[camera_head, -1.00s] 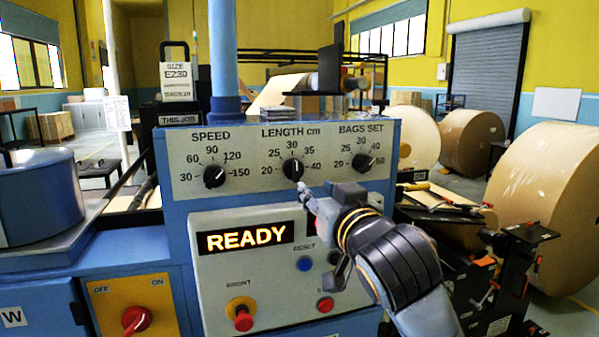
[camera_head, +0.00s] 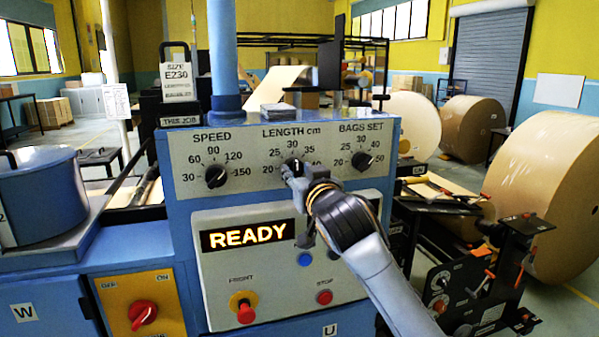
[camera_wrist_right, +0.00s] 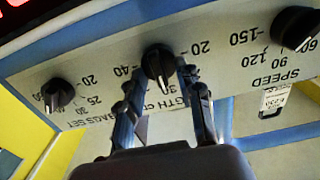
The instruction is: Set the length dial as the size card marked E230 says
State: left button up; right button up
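The length dial (camera_head: 293,168) is a black knob in the middle of the machine's upper panel, under a scale of 20 to 40 cm. In the right wrist view, the dial (camera_wrist_right: 158,62) has its white pointer toward the 30 side. My right gripper (camera_head: 289,172) is at the dial's lower edge in the head view. In the wrist view, the fingers of the right gripper (camera_wrist_right: 160,85) are apart, with the dial between their tips; contact is unclear. My left gripper is out of view.
The speed dial (camera_head: 216,176) is left of the length dial and the bags set dial (camera_head: 363,160) right of it. Below are the READY display (camera_head: 247,235), a yellow-based red button (camera_head: 245,311) and a red stop button (camera_head: 324,297). Large kraft rolls (camera_head: 553,190) stand at right.

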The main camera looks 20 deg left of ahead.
grip_shut()
jog(key=shift+n, duration=0.3)
jog(key=n+p, duration=0.1)
jog(key=n, duration=0.2)
jog(key=shift+r+p, duration=0.1)
jog(key=shift+p, duration=0.3)
jog(key=n+p, duration=0.1)
jog(key=n, duration=0.4)
jog(key=shift+a+p, duration=0.1)
jog(key=shift+p, duration=0.25)
jog(key=shift+f, duration=0.2)
grip_release()
jog(key=shift+s, duration=0.1)
